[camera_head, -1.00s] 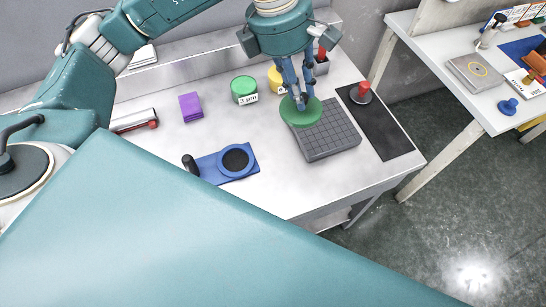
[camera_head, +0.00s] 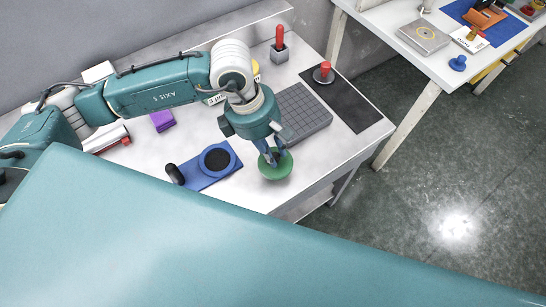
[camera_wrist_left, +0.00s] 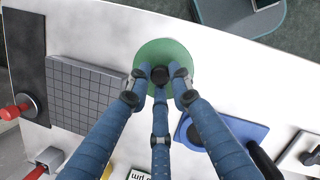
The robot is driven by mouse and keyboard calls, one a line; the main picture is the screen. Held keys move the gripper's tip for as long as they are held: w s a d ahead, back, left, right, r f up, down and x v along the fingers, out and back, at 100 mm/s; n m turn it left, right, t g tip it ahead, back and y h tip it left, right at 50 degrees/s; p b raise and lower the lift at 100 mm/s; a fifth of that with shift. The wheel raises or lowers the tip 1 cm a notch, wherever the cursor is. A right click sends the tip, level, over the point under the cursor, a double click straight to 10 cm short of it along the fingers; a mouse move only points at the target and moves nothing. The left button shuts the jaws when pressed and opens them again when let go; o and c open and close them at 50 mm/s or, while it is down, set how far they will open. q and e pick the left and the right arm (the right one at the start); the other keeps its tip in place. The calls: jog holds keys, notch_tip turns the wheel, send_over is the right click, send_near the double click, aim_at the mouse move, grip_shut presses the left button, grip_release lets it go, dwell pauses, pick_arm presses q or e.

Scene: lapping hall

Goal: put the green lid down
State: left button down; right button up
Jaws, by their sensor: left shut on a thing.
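The green lid (camera_head: 275,166) is a round disc with a dark knob. My left gripper (camera_head: 272,154) is shut on the lid's knob, near the front edge of the white table (camera_head: 255,190). In the left wrist view the lid (camera_wrist_left: 178,52) lies under the fingertips of my left gripper (camera_wrist_left: 160,76), and the fingers close around the dark knob. I cannot tell for sure whether the lid touches the table or hangs just above it. My right gripper is not in view.
A grey grooved plate (camera_head: 303,112) lies behind the lid. A blue base with a round dark pad (camera_head: 217,160) is to its left. A red-handled stamp (camera_head: 323,73) stands on a black mat (camera_head: 350,103). A purple block (camera_head: 162,121) sits farther left.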

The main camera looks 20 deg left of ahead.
aim_at(285, 165)
pick_arm(q)
jog(key=shift+f, duration=0.35)
notch_tip(285, 165, down, 4)
jog(key=shift+f+p, duration=0.2)
jog(key=shift+p, duration=0.25)
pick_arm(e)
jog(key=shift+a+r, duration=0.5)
pick_arm(q)
jog(key=shift+f, duration=0.1)
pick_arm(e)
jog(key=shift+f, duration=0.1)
pick_arm(q)
jog(key=c, duration=1.6)
grip_release()
jog(key=shift+o, duration=0.2)
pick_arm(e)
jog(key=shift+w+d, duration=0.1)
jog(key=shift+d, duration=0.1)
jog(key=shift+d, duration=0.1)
